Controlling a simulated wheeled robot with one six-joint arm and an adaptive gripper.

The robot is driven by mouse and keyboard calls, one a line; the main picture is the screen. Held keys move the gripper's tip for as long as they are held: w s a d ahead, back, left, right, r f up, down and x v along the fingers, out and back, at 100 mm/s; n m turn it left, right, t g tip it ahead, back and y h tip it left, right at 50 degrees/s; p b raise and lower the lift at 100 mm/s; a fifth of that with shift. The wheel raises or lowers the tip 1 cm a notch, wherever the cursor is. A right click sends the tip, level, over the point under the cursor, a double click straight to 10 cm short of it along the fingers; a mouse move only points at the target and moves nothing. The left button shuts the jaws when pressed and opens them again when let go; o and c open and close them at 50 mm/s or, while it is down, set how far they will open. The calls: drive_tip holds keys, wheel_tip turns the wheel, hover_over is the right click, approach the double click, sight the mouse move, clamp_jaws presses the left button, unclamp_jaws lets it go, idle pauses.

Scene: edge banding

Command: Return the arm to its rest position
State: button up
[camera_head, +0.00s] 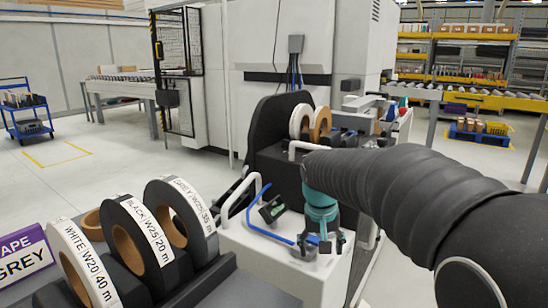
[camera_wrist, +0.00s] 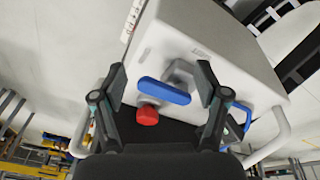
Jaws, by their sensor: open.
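My arm (camera_head: 400,180) reaches in from the right in the head view, with its dark ribbed sleeve and a teal wrist. My gripper (camera_head: 322,248) hangs below the wrist over the white machine top. In the wrist view my gripper (camera_wrist: 163,88) has its two dark fingers spread wide apart with nothing between them touching either one. Beyond the fingers are a blue handle (camera_wrist: 164,90) and a red knob (camera_wrist: 147,116) on a white machine housing (camera_wrist: 215,50).
Labelled tape rolls (camera_head: 140,238) stand in a rack at the lower left. More rolls (camera_head: 310,122) stand behind. Open floor (camera_head: 80,180) lies left.

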drive_tip(key=s+d+t, duration=0.1)
drive_tip(key=s+d, duration=0.1)
drive_tip(key=s, duration=1)
drive_tip(key=s+d+t+y, duration=0.1)
drive_tip(key=s+d+t, duration=0.1)
drive_tip(key=s, duration=1.1)
drive_tip(key=shift+d, duration=0.35)
idle(1.2)
